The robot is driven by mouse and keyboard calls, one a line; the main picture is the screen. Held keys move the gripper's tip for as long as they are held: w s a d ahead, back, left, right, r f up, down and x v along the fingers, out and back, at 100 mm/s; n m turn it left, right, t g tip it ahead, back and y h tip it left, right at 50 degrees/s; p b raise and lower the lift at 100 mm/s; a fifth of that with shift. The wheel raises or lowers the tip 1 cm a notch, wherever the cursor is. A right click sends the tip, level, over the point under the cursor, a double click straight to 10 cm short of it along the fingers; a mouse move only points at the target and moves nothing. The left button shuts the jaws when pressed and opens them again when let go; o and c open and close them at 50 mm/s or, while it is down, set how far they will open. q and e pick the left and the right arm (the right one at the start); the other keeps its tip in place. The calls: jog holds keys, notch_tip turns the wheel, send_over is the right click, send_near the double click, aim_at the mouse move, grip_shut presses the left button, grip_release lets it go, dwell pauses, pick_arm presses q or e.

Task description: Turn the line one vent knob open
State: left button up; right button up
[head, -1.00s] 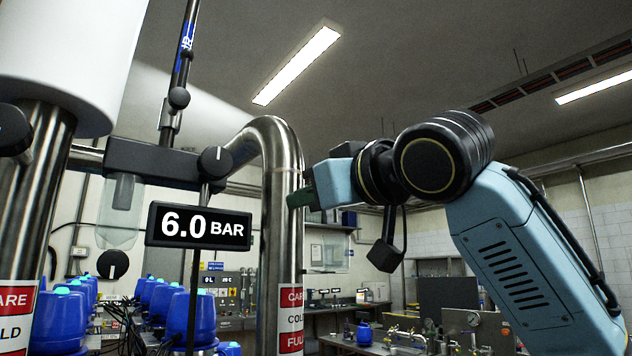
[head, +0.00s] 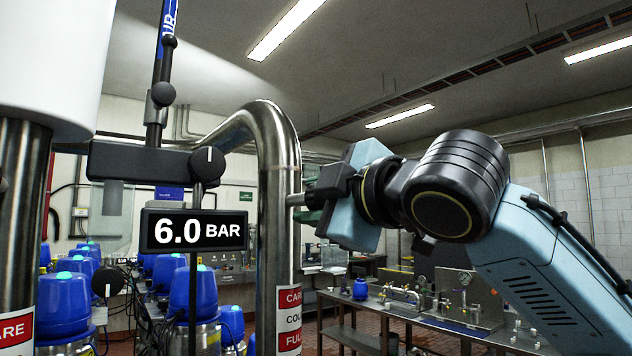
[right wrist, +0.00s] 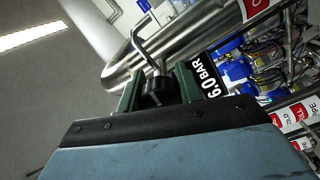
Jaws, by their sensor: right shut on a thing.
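My right gripper (head: 312,203) is at the right side of the tall bent steel pipe (head: 275,200), with its body tilted. In the right wrist view its two green fingers (right wrist: 158,92) are shut on a black knob (right wrist: 157,88), which I take for the vent knob. A thin bent metal tube (right wrist: 143,48) shows just beyond that knob. In the head view the fingers hide most of the held knob, and a short metal stem (head: 295,200) shows beside the pipe. I cannot read a label on the knob. My left gripper is not in view.
A 6.0 BAR display (head: 194,231) hangs left of the pipe, below a black knob with a white mark (head: 207,163). Another black knob (head: 106,282) is lower left. Several blue-topped valves (head: 193,291) stand behind. A steel bench (head: 400,312) is at the right.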

jog(key=shift+r+n+p, duration=0.1)
jog(key=shift+n+p, duration=0.65)
jog(key=shift+n, duration=0.35)
jog(key=o, duration=1)
jog(key=b+v, duration=0.2)
jog(key=v, duration=1.1)
jog(key=shift+s+d+b, duration=0.15)
jog(key=shift+b, duration=0.25)
